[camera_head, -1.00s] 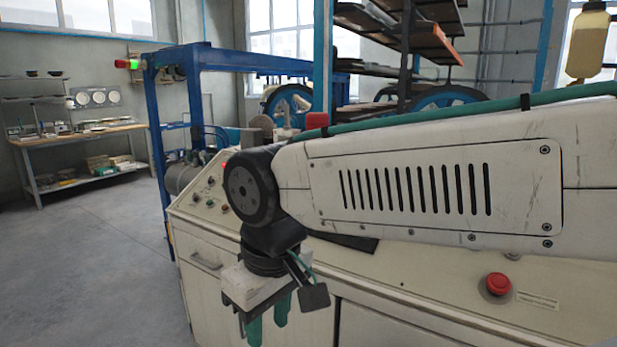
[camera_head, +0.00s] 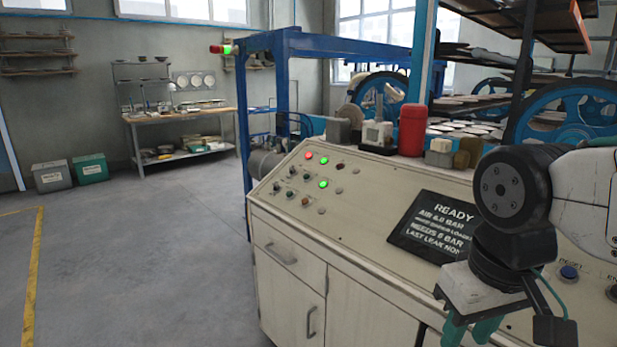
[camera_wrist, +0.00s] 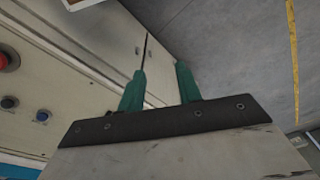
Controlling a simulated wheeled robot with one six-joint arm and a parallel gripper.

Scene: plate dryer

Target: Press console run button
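The cream console (camera_head: 330,225) has a sloping top panel with small knobs and lamps (camera_head: 308,180) at its left end. One lamp is red and two are green. A dark display (camera_head: 434,226) reads READY. A blue button (camera_head: 569,272) with a partly hidden label sits right of my arm, with another button (camera_head: 612,292) at the picture's edge. I cannot read a run label. My gripper (camera_wrist: 160,68) has its two teal fingers apart with nothing between them, in front of the console's face.
A red canister (camera_head: 411,130) and small items stand along the console's back edge. A blue frame (camera_head: 290,45) and racks with blue wheels (camera_head: 575,115) are behind. Open grey floor (camera_head: 150,250) lies left, with a yellow line (camera_head: 33,265). A workbench (camera_head: 180,115) stands far back.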

